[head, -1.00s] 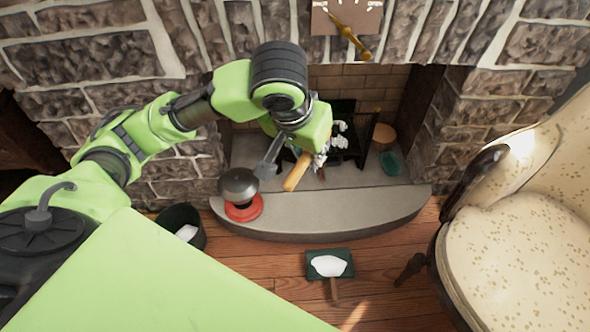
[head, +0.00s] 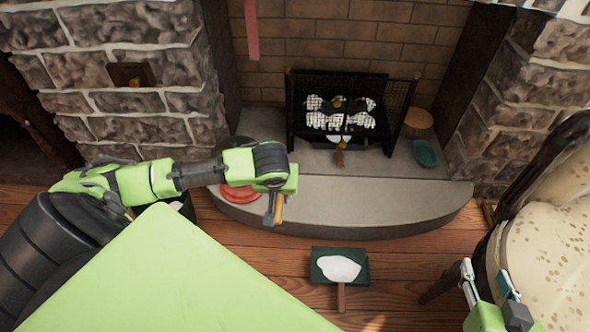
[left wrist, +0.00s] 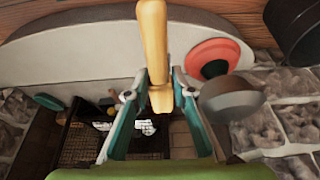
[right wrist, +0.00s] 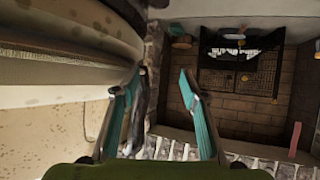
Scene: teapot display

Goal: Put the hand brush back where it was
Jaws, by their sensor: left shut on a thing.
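A tan wooden handle (left wrist: 154,45), which looks like the hand brush's, is between the fingers of my left gripper (left wrist: 155,85). In the head view the handle (head: 279,208) shows below my left gripper (head: 272,208), over the front edge of the stone hearth (head: 350,205). My left gripper is shut on it. I cannot make out bristles. My right gripper (head: 488,278) is open and empty near the armchair at the lower right; its parted fingers also show in the right wrist view (right wrist: 160,82).
A green dustpan (head: 362,262) with white ash lies on the wood floor. A fire grate (head: 345,88) with charred logs stands in the fireplace. A red round base (head: 240,194) and dark pot (left wrist: 232,99) are on the hearth's left. The cream armchair (head: 555,230) blocks the right.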

